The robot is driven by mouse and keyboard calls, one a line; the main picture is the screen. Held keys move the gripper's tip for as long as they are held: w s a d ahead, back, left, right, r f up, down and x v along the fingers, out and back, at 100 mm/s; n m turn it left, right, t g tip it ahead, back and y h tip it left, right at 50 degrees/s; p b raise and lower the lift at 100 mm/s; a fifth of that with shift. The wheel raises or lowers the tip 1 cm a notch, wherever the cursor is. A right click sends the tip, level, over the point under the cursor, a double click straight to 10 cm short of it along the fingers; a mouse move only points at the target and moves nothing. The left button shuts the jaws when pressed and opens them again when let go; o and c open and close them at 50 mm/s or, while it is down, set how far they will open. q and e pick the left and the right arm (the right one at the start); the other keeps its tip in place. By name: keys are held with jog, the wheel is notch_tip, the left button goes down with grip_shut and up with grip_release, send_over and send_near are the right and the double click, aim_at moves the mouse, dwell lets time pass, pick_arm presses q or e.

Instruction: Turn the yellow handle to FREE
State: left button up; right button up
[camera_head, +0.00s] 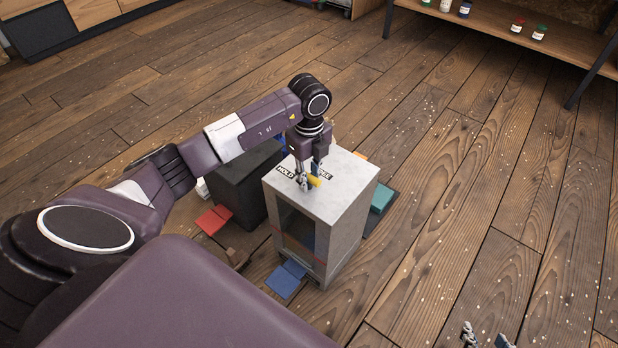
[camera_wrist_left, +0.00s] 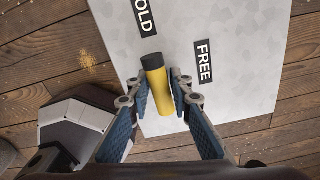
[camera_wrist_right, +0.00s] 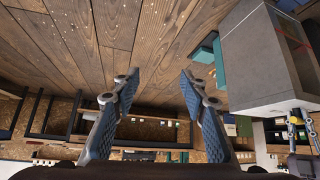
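The yellow handle (camera_wrist_left: 163,90) with a black end is on the pale top of a grey box (camera_head: 349,190). In the left wrist view its black end points toward the HOLD label (camera_wrist_left: 144,16), with the FREE label (camera_wrist_left: 204,62) off to the right. My left gripper (camera_wrist_left: 158,82) has a finger against each side of the handle and looks shut on it. In the head view the fingers partly cover the handle (camera_head: 314,181). My right gripper (camera_wrist_right: 160,82) is open and empty, away from the box; its fingertips show in the head view (camera_head: 487,338).
A dark box (camera_head: 240,185) stands close to the left of the grey box. Red (camera_head: 213,219), blue (camera_head: 286,279) and teal (camera_head: 382,198) flat pieces lie around them. A shelf with jars (camera_head: 490,22) is at the back right. The wooden floor on the right is clear.

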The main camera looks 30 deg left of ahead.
pick_arm(q)
grip_shut()
jog(key=m+p, duration=0.2)
jog(key=m, duration=0.2)
jog(key=shift+r, duration=0.15)
jog(key=shift+m, duration=0.7)
jog(key=m, duration=0.2)
jog(key=shift+m+p, duration=0.3)
jog(key=shift+p, duration=0.05)
jog(key=m, duration=0.3)
jog(key=shift+m, duration=0.3)
jog(key=m, duration=0.6)
jog(key=shift+a, duration=0.1)
pick_arm(e)
jog(key=s+d+f+g, duration=0.1)
jog(key=s+g, duration=0.1)
jog(key=s, duration=0.3)
jog(key=s+d+f+g+h, duration=0.1)
jog(key=s+d+g, duration=0.1)
jog(key=s, duration=0.3)
jog(key=shift+f+g, duration=0.25)
jog(key=shift+g, duration=0.15)
pick_arm(q)
jog(key=shift+m, duration=0.3)
